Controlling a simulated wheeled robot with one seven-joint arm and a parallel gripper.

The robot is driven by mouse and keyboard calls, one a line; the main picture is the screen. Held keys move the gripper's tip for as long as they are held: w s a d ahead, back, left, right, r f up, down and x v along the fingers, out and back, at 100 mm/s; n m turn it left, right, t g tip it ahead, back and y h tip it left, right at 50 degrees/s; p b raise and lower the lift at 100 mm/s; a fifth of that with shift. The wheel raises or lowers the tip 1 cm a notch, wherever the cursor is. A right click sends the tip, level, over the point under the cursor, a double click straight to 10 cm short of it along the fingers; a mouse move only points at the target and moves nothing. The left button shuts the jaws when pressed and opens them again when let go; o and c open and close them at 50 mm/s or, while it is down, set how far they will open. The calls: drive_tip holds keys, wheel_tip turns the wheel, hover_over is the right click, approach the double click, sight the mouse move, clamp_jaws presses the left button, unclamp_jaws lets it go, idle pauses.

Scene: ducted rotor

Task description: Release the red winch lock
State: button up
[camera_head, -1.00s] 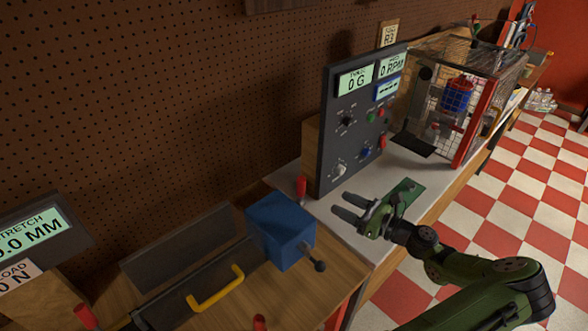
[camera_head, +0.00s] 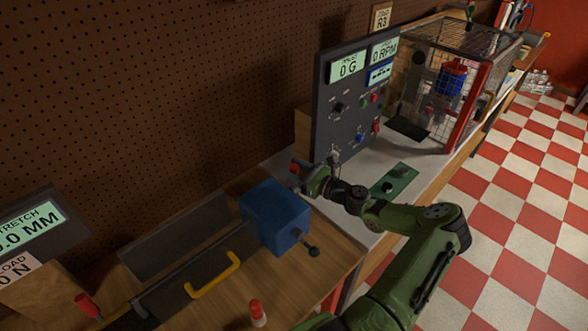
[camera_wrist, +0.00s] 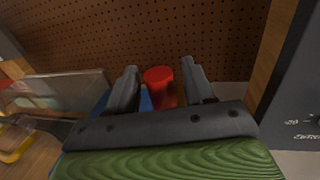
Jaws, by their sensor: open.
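A red knob (camera_wrist: 160,84), which looks like the winch lock, shows between my fingers in the wrist view. In the head view the red knob (camera_head: 294,168) stands behind the blue winch box (camera_head: 272,212), partly hidden by my gripper (camera_head: 302,176). My gripper is open, with one finger on each side of the red knob in the wrist view (camera_wrist: 160,72). Whether the fingers touch it I cannot tell. The winch box has a crank with a black ball (camera_head: 313,251).
A dark control panel (camera_head: 350,100) stands close to the right of my gripper, with a wire cage (camera_head: 455,90) beyond it. A yellow handle (camera_head: 213,277) and another red-topped peg (camera_head: 257,310) are in front. A green plate (camera_head: 397,180) lies on the white bench.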

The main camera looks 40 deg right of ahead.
sight(296, 173)
clamp_jaws()
drive_tip(key=shift+s+f+b, duration=0.15)
drive_tip(key=shift+b, duration=0.15)
drive_tip(key=b, duration=0.1)
drive_tip(key=s+t+b, duration=0.1)
drive_tip(key=shift+f+t+b, duration=0.25)
drive_tip(key=shift+t+b, duration=0.05)
drive_tip(key=s+t+b, duration=0.1)
drive_tip(key=b, duration=0.2)
drive_tip(key=s+n+t+y+b, duration=0.1)
drive_tip(key=t+b, duration=0.1)
drive_tip(key=b, duration=0.1)
drive_tip(key=shift+s+f+y, duration=0.3)
drive_tip(key=shift+s+f, duration=0.05)
drive_tip(key=shift+s+n+t+y+b, duration=0.2)
drive_tip(key=shift+n+t+y+b, duration=0.15)
drive_tip(key=shift+b, duration=0.3)
unclamp_jaws()
drive_tip(key=shift+r, duration=0.1)
